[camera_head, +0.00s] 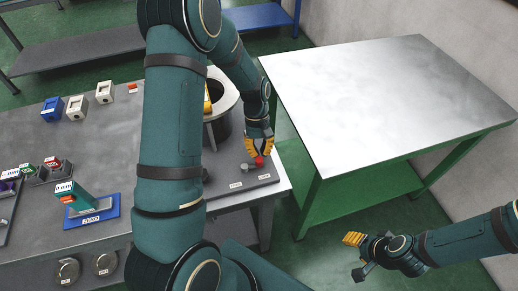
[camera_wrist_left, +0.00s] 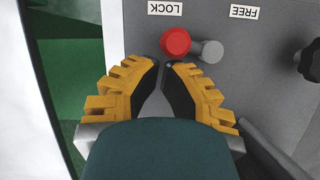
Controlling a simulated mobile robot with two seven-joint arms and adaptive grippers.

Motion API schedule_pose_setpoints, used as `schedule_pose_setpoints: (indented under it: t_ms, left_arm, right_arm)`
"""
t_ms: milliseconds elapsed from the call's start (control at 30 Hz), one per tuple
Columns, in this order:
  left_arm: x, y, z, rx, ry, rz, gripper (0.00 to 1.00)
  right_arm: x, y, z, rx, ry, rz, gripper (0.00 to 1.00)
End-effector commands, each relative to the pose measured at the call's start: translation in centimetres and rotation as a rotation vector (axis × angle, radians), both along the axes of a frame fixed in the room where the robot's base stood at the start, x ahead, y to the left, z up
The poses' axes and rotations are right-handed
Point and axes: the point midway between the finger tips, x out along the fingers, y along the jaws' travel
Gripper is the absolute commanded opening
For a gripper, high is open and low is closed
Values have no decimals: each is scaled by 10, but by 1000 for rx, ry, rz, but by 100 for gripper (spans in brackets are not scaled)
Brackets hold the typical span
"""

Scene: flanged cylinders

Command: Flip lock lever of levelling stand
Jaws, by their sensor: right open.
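The levelling stand's grey base (camera_head: 235,188) is at the right end of the workbench in the head view. Its lever has a round red knob (camera_wrist_left: 176,41), which sits below the LOCK label (camera_wrist_left: 165,8) in the left wrist view. A grey round end (camera_wrist_left: 211,50) lies just right of the knob, below and left of the FREE label (camera_wrist_left: 244,12). My left gripper (camera_wrist_left: 163,68) has its yellow-backed fingertips almost together, pointing at the red knob from just below it in that view; contact cannot be told. My right gripper (camera_head: 355,252) is open and empty, over the floor at lower right.
A dark, pale-rimmed cylinder (camera_head: 222,95) stands behind my left arm, which hides much of the bench. A black knob (camera_wrist_left: 312,60) is at the stand's right. A blue-based green part (camera_head: 75,195) is at left. A bare metal-topped table (camera_head: 385,95) stands at right.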

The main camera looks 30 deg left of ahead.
Motion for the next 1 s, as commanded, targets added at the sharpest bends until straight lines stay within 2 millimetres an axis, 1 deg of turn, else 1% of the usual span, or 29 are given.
schedule_pose_setpoints:
  t_ms: [667,1000]
  left_arm:
    - [-4,-10,0,0,1,-161,0]
    - [-10,-19,0,-1,1,-339,0]
  right_arm:
    - [0,0,4,1,0,0,47]
    - [0,0,7,1,0,0,47]
